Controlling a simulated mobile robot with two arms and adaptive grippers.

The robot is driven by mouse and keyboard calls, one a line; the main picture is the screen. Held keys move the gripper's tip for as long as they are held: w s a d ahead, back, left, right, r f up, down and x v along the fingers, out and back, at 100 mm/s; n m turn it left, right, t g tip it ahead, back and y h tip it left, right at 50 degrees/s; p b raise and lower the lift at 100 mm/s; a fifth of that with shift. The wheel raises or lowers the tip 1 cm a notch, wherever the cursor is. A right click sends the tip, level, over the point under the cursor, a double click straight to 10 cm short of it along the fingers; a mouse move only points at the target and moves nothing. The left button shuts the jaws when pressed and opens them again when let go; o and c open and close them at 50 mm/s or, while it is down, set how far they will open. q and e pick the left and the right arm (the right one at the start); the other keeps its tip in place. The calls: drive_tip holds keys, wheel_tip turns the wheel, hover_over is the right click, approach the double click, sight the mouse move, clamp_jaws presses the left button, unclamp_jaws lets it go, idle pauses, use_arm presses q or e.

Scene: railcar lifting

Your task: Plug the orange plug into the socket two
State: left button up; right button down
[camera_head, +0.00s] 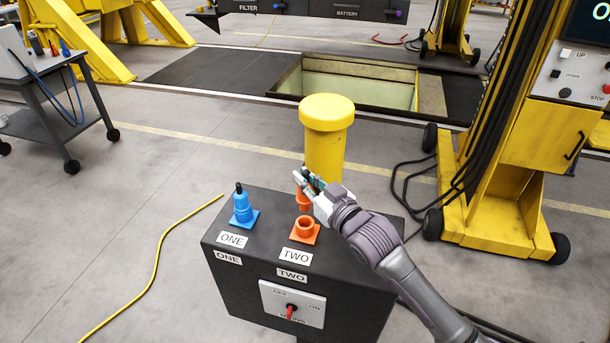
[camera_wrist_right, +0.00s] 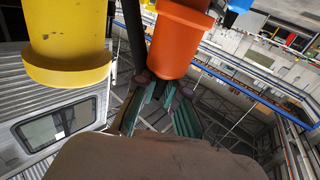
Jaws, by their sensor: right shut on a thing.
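The orange plug (camera_head: 303,199) is held by my right gripper (camera_head: 309,181), whose fingers are shut on it. In the right wrist view the orange plug (camera_wrist_right: 180,40) fills the upper middle, between and above the teal fingertips (camera_wrist_right: 163,100). Socket two (camera_head: 304,228) is the orange round socket on a square orange base on the black box, by the label TWO. Its opening shows and looks empty. The plug appears just behind and above it in the head view; the exact gap is hard to tell. My left gripper is not in view.
A blue plug (camera_head: 242,207) stands in the blue socket by label ONE, left of socket two. A yellow bollard (camera_head: 326,140) stands close behind my right gripper. A red-handled mains switch (camera_head: 291,308) is on the black box (camera_head: 230,270) front. A yellow lifting column (camera_head: 505,190) stands at right.

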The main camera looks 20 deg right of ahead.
sight(308, 207)
drive_tip(key=shift+f+b, duration=0.95)
drive_tip(key=shift+f, duration=0.9)
drive_tip(key=shift+p, duration=0.8)
drive_tip(key=shift+f+b, duration=1.25)
drive_tip(key=shift+f, duration=0.75)
drive_tip(key=c, duration=1.2)
unclamp_jaws()
drive_tip(key=shift+o, duration=0.2)
drive_tip(key=v, duration=1.2)
